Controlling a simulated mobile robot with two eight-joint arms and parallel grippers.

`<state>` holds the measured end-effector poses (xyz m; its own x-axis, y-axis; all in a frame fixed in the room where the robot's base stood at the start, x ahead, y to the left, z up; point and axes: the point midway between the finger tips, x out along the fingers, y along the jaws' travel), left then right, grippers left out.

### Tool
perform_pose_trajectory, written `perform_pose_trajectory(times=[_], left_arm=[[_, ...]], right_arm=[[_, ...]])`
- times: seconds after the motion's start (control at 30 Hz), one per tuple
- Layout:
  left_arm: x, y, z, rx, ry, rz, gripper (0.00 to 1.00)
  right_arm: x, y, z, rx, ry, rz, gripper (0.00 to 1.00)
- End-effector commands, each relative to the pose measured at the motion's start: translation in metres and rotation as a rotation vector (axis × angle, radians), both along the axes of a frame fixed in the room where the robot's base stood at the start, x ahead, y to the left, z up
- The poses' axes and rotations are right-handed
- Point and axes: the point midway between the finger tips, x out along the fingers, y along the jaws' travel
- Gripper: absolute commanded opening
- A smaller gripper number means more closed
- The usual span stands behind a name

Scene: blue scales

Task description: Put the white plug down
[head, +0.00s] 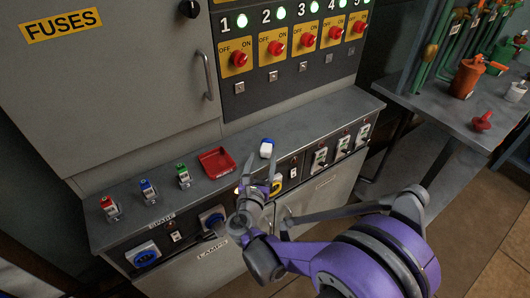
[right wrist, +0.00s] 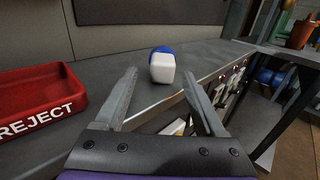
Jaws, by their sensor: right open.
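The white plug (head: 266,148) is a small block with a white face and a blue part. It rests on the grey counter top (head: 330,112) near the front edge. In the right wrist view the white plug (right wrist: 162,71) shows just beyond and between the two fingertips, with its blue part behind. My right gripper (head: 262,168) is open and empty at the counter's front edge, close to the plug. I cannot tell whether a finger touches it. My left gripper is not in view.
A red reject tray (head: 216,162) lies left of the plug. Red, blue and green plugs (head: 146,189) stand farther left. Switches and sockets line the panel below (head: 318,158). A side table (head: 440,105) with red and green tools is at the right.

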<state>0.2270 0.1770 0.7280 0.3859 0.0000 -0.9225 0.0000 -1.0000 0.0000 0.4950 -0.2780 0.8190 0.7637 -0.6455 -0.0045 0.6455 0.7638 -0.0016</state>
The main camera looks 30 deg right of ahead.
Motion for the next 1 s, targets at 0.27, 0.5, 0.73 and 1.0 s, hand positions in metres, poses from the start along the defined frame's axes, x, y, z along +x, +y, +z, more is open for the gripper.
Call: perform_pose_trajectory(times=[0.27,0.5,0.73,1.0], left_arm=[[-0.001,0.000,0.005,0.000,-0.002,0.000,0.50],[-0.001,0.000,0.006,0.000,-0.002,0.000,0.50],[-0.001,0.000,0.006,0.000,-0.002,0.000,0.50],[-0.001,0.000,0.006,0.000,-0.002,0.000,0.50]], right_arm=[[-0.045,0.038,0.003,0.000,-0.003,0.001,0.72],[-0.063,0.048,0.002,0.026,-0.008,-0.010,0.72],[-0.106,0.013,-0.026,0.567,-0.110,-0.189,0.72],[-0.207,0.029,-0.078,1.566,-0.453,-0.767,0.72]])
